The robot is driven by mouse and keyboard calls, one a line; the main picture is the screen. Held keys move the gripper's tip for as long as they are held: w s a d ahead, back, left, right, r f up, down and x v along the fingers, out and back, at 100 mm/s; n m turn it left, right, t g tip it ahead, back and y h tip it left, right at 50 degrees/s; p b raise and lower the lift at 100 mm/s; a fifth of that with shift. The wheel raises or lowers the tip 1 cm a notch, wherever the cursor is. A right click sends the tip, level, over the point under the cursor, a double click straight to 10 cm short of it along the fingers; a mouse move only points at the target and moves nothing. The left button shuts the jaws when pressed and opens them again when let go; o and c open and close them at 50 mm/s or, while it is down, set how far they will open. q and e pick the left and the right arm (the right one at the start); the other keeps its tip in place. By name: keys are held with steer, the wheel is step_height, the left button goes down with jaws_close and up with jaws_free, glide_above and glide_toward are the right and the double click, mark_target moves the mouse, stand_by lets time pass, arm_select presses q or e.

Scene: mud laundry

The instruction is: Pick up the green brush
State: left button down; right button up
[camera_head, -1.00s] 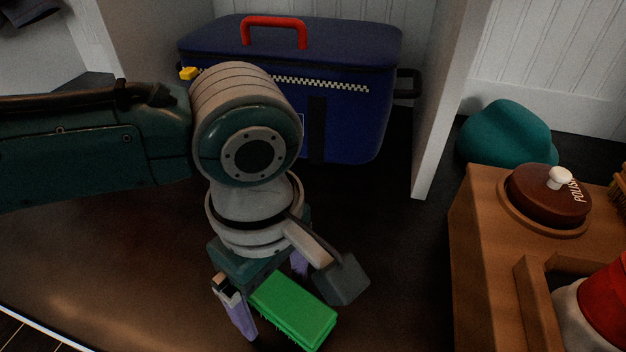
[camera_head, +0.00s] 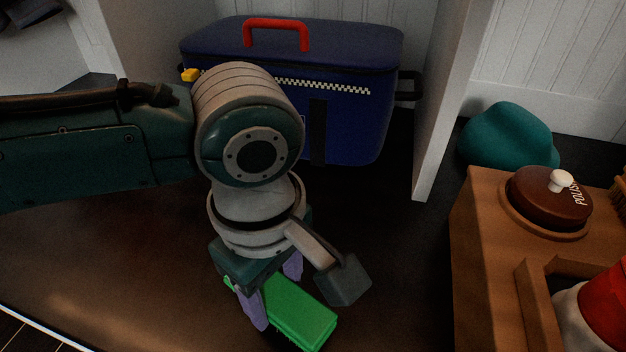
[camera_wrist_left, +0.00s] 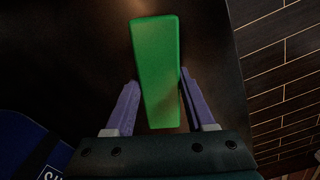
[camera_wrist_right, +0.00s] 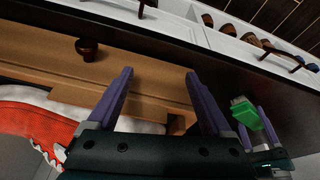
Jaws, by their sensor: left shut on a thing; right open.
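The green brush (camera_head: 299,311) lies on the dark brown bench top, below my left arm in the head view. My left gripper (camera_head: 275,296) points down with its purple fingers on either side of the brush, shut on it. In the left wrist view the green brush (camera_wrist_left: 157,70) sits between the two fingers (camera_wrist_left: 158,98), its long end reaching away from the gripper. My right gripper (camera_wrist_right: 160,95) is open and empty in its own wrist view. The brush (camera_wrist_right: 245,112) shows there too, beside my left gripper's fingers.
A wooden box (camera_head: 487,225) with a brown polish tin (camera_head: 549,193) and a red and white thing (camera_head: 598,310) stands at the right. A blue cooler bag (camera_head: 345,130) with a red handle is behind. A teal object (camera_head: 508,135) lies at the back right.

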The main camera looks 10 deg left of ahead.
mark_target(276, 291)
arm_select(q)
step_height(276, 291, up, 20)
steer(key=p, duration=1.1)
